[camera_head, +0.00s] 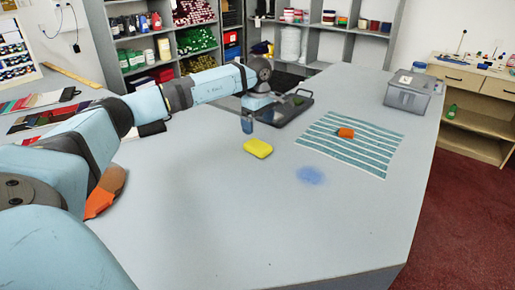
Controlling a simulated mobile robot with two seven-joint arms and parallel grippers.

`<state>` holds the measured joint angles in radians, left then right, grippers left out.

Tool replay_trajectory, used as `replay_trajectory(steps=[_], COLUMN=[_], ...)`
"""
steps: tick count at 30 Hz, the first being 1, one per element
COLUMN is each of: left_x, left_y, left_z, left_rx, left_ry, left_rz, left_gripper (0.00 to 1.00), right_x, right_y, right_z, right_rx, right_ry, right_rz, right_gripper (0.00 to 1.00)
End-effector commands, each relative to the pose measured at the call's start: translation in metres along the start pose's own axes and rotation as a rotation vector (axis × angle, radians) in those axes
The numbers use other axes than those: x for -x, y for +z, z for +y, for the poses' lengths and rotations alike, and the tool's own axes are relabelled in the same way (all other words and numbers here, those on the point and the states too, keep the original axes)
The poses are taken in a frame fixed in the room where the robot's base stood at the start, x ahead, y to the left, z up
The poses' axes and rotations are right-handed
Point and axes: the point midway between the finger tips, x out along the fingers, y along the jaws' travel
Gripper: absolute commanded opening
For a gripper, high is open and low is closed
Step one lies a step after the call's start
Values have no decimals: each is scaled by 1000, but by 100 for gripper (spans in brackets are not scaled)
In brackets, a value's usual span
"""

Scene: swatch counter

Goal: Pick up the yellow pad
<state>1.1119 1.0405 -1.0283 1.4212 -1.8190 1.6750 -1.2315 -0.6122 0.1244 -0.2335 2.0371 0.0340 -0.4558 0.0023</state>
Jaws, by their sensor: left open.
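A yellow pad (258,148) lies flat on the grey counter (230,220), near the middle of the view. My left gripper (247,124) hangs from the arm that comes in from the left. It is open and points down, just above and behind the pad in the picture. Nothing shows between its fingers, and I cannot tell how far apart it and the pad are. My right gripper is not in view.
A striped blue-and-white cloth (378,160) with an orange item (345,133) on it lies to the right. A blue smudge (310,175) marks the counter. A dark tray (284,112) and a grey lidded box (409,93) stand farther back. The front of the counter is clear.

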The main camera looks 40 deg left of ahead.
Motion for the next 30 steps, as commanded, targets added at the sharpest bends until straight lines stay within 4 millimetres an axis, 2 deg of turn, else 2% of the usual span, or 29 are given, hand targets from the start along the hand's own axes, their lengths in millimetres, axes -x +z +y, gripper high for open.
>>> replay_trajectory(steps=[3,14,21,24,29,30], left_x=[-22,-48,-83,-90,-90,-90], left_y=[1,1,0,0,0,0], left_z=[0,-1,-1,-1,-1,-1], left_rx=[0,0,1,1,0,0], left_ry=[-2,-1,0,2,3,3], left_rz=[-2,-3,-3,-4,-4,-4], left_gripper=[94,94,94,94,94,87], right_x=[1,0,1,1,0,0], right_y=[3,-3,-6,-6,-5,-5], right_z=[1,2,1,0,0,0], right_rx=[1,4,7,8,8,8], right_ry=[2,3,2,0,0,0], right_rz=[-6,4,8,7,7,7], right_gripper=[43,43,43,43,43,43])
